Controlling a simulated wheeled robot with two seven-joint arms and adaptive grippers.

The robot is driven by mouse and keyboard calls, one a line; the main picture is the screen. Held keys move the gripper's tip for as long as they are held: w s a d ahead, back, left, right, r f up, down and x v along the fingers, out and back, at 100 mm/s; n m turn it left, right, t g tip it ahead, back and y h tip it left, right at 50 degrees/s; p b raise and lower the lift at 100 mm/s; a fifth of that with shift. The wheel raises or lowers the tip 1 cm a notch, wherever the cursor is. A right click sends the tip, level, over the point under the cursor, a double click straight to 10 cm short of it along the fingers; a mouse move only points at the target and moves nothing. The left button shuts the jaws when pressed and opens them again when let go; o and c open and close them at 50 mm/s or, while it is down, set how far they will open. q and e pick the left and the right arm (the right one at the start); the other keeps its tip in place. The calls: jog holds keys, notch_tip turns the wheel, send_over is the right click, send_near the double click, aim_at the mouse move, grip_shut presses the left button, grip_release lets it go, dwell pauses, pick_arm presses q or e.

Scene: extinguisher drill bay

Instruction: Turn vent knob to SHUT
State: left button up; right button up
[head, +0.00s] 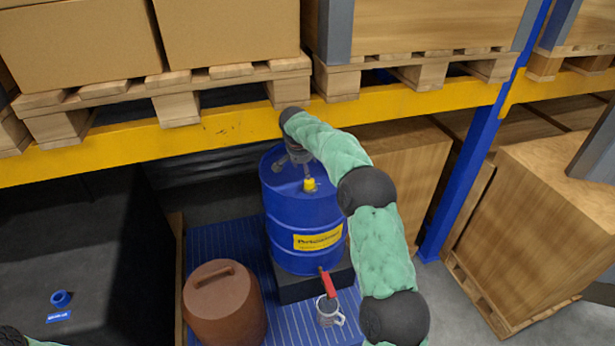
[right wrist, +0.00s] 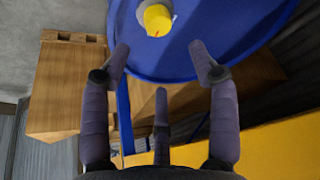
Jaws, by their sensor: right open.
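The vent knob (head: 310,184) is yellow and sits on top of the blue drum (head: 303,215). My right gripper (head: 295,158) is above the drum's top, behind the knob in the head view. In the right wrist view its three fingers (right wrist: 160,65) are spread and empty, their tips apart from the knob. My left gripper is out of the picture.
A yellow rack beam (head: 225,127) with pallets and boxes runs close behind the gripper. A blue post (head: 462,185) stands right.

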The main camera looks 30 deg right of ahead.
aim_at(309, 182)
jog(key=b+x, duration=0.1)
jog(key=x, duration=0.9)
jog(key=shift+a+f, duration=0.1)
jog(key=shift+a, duration=0.05)
jog(key=shift+s, duration=0.1)
jog(key=c, duration=1.1)
jog(key=shift+r, duration=0.25)
